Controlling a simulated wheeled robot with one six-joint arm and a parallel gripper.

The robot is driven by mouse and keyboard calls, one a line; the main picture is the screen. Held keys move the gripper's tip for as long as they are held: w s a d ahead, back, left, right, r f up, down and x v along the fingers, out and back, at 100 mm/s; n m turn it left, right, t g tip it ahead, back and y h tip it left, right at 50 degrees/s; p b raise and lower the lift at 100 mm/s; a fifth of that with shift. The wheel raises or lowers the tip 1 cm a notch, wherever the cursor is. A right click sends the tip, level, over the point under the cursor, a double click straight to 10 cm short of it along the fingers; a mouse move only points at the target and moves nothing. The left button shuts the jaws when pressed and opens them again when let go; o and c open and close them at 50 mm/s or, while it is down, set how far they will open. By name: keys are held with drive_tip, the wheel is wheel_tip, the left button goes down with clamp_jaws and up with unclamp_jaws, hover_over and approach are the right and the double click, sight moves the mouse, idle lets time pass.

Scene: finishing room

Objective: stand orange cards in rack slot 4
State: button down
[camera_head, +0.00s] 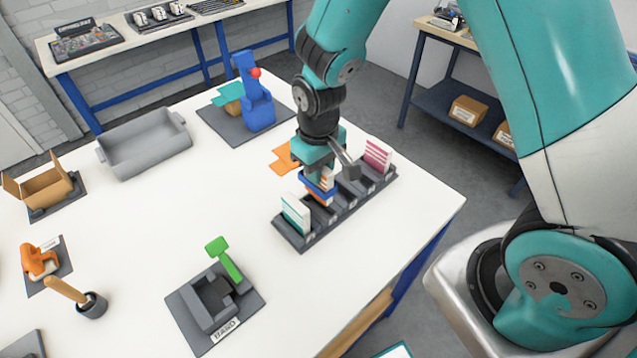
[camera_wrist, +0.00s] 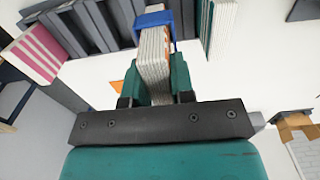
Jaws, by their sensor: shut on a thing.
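My gripper (camera_head: 318,172) is shut on a stack of orange cards (camera_head: 325,181), white with orange showing, with a blue band (camera_head: 318,189) around it. In the wrist view the stack (camera_wrist: 153,62) stands between the two fingers, and the blue band (camera_wrist: 148,20) is at its far end. The stack is at the dark grey rack (camera_head: 308,240), just beyond the slot with teal cards (camera_head: 295,213). Whether its lower edge is inside a slot or above it, I cannot tell. Pink cards (camera_head: 377,154) stand at the rack's far right end. Slots between show empty.
A flat orange piece (camera_head: 283,160) lies behind the rack. A blue device (camera_head: 257,105) stands further back, and a grey fixture with a green handle (camera_head: 210,302) is at the front. A grey tray (camera_head: 146,148) is at the back left. The table's middle is clear.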

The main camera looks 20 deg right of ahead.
sight(319, 188)
drive_tip(key=shift+f+p, duration=0.5)
drive_tip(key=shift+f, duration=2.4)
drive_tip(key=shift+f, duration=0.15)
drive_tip(key=c, duration=1)
unclamp_jaws()
